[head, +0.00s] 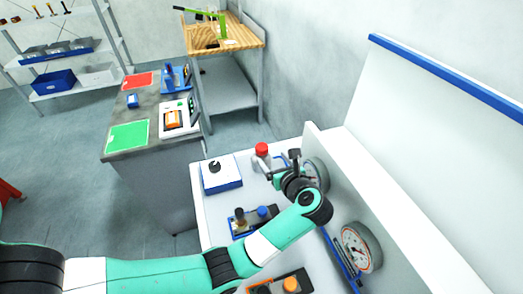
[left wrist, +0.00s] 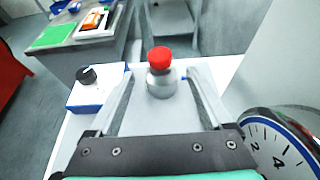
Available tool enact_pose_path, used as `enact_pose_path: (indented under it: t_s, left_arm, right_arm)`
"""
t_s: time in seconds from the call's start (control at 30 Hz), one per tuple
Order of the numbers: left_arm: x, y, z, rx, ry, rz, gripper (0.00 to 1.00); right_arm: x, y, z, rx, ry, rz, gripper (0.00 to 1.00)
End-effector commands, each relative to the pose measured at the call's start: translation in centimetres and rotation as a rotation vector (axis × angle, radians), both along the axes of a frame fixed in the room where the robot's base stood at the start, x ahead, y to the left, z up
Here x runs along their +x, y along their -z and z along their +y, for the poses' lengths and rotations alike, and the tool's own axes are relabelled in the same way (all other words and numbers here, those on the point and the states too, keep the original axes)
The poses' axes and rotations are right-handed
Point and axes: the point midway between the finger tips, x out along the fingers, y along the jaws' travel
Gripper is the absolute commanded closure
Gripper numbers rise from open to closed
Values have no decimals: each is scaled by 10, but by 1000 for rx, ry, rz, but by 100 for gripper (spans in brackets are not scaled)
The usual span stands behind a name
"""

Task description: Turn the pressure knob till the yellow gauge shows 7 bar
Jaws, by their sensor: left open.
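A red-capped knob (head: 262,150) on a grey metal body stands on the white bench; it also shows in the left wrist view (left wrist: 160,55). My left gripper (head: 284,166) is open, with its two fingers on either side of the grey body in the left wrist view; I cannot tell whether they touch it. A blue-rimmed gauge (left wrist: 284,148) shows in part at lower right there, with its needle not clear. In the head view, one round gauge (head: 317,172) is partly hidden behind my gripper, and another (head: 357,247) has an orange-red ring. No gauge looks clearly yellow.
A white-and-blue box with a black knob (head: 222,181) stands left of the red-capped knob. A unit with black and blue knobs (head: 240,222) and an orange knob (head: 290,284) sit nearer. A white upright panel (head: 345,190) bounds the right side.

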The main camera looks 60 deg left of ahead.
Motion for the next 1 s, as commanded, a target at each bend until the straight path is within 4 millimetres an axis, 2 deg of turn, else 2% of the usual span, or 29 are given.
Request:
enact_pose_path:
  t_s: [0.17,0.4,0.53,0.7,0.93,1.0]
  left_arm:
    - [1,11,24,-1,-5,3,17]
    - [7,32,74,0,-6,3,17]
    - [10,40,94,1,-3,2,17]
    - [12,44,105,1,-3,1,17]
    - [12,44,105,1,-2,1,17]
    - [12,44,105,1,-1,2,29]
  right_arm:
    - [0,5,0,0,0,0,0]
    - [0,16,0,0,0,0,0]
    - [0,20,0,0,0,0,0]
    - [0,22,0,0,0,0,0]
    - [0,21,0,0,0,0,0]
    - [0,21,0,0,0,0,0]
